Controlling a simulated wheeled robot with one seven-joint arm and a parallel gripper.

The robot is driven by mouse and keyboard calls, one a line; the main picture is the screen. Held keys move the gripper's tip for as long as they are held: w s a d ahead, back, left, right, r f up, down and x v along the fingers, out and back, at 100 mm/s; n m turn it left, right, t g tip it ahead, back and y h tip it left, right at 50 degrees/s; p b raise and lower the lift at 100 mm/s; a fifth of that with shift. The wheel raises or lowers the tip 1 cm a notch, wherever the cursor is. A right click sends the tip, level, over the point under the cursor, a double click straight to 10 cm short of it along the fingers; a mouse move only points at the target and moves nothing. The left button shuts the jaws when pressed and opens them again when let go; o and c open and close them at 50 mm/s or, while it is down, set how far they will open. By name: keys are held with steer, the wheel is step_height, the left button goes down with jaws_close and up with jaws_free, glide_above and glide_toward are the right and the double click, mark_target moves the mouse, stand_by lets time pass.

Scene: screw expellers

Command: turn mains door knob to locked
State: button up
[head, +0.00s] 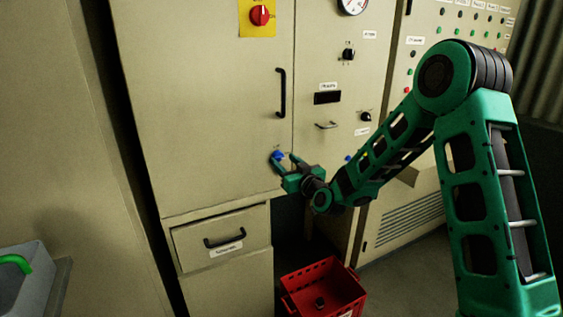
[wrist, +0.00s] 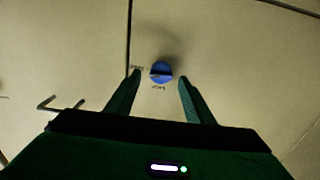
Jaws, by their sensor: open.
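A small round blue knob (head: 277,156) sits on the lower right part of the beige mains cabinet door (head: 200,100). In the wrist view the blue knob (wrist: 161,72) shows a bar across its middle that looks about level, with small labels beside it that I cannot read. My green gripper (head: 284,164) is right at the knob in the head view. In the wrist view my gripper (wrist: 160,82) is open, with one finger on each side of the knob and visible gaps to both. Whether the fingertips reach the knob's depth is hard to tell.
A black door handle (head: 281,93) is above the knob, and a red switch on a yellow plate (head: 260,15) is higher up. A drawer (head: 222,236) is below the door. A red crate (head: 324,288) stands on the floor. A grey bin (head: 24,280) is at lower left.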

mark_target(276, 155)
steer(key=shift+x, duration=1.25)
steer(key=shift+c, duration=0.6)
jaws_close()
